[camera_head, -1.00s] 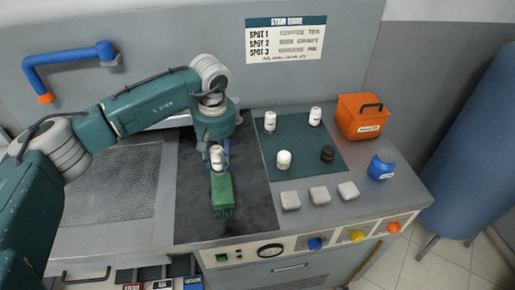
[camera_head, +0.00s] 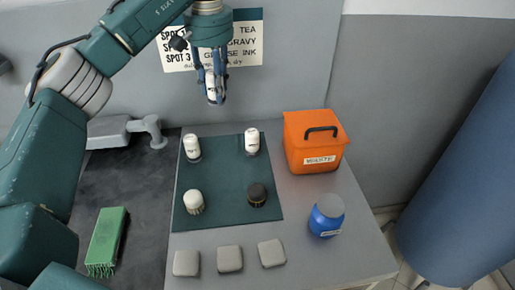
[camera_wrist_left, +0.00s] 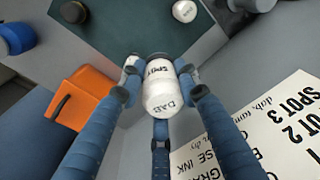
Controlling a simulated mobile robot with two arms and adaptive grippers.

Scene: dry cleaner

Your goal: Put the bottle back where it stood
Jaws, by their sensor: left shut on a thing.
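My left gripper (camera_head: 214,92) is shut on a white bottle (camera_wrist_left: 161,90) and holds it high, in front of the back wall and stain guide. The bottle reads SPOT and DAB in the left wrist view; in the head view only a little of it shows between the fingers. Below is a dark green mat (camera_head: 223,176). Two similar white bottles stand at its back, the left one (camera_head: 192,148) and the right one (camera_head: 252,141). Nearer the front are a white-topped brush-like item (camera_head: 194,202) and a black one (camera_head: 257,194). My right gripper is out of view.
An orange box (camera_head: 312,152) and a blue jar (camera_head: 325,222) stand right of the mat. Several grey pads (camera_head: 229,259) lie in front. A green brush (camera_head: 106,240) lies on the dark surface at left. A grey faucet (camera_head: 152,131) and the stain guide (camera_head: 247,30) are behind.

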